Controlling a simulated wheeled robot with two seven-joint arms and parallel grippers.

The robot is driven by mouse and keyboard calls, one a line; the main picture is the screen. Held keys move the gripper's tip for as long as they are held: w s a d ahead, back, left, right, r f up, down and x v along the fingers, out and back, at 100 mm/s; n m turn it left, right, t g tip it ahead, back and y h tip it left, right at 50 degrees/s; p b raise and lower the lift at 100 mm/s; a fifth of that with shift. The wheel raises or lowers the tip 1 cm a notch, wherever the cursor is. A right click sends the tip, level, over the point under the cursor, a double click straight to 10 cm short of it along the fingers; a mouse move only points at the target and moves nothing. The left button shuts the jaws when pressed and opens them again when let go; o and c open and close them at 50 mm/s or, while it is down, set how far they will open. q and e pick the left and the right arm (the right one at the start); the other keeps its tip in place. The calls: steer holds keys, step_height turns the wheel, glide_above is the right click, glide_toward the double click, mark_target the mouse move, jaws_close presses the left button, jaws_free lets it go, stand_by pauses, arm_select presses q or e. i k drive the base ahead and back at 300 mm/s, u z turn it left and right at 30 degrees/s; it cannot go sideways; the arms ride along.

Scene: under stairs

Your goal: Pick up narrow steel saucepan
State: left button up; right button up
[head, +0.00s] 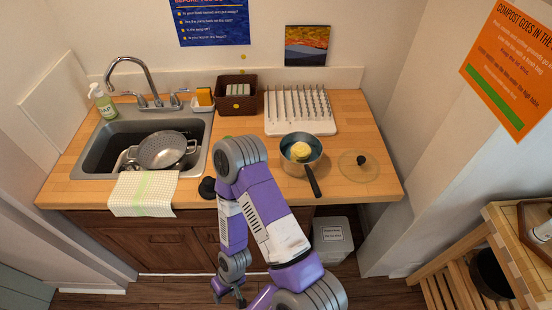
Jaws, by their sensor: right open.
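The narrow steel saucepan (287,162) stands upright on the wooden counter right of the sink. Its dark handle points toward me, near the counter's front edge. A round yellow thing (301,151) lies inside it; I cannot tell what it is. My right arm folds up over the counter's front edge, with its elbow just left of the pan. My right gripper (230,296) hangs low in front of the cabinet, below and left of the pan, apart from it. It is open, and nothing shows between its fingers. My left gripper is not in view.
A glass lid (350,172) lies right of the pan. A white drying rack (300,127) stands behind it. The sink (92,163) at left holds a colander (163,150). A dark basket (236,105) stands at the back. A lidded bin (331,236) stands below the counter.

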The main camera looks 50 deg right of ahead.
mark_target(308, 169)
steer(key=k, duration=1.05)
steer(key=z, duration=1.05)
steer(key=i, duration=0.4)
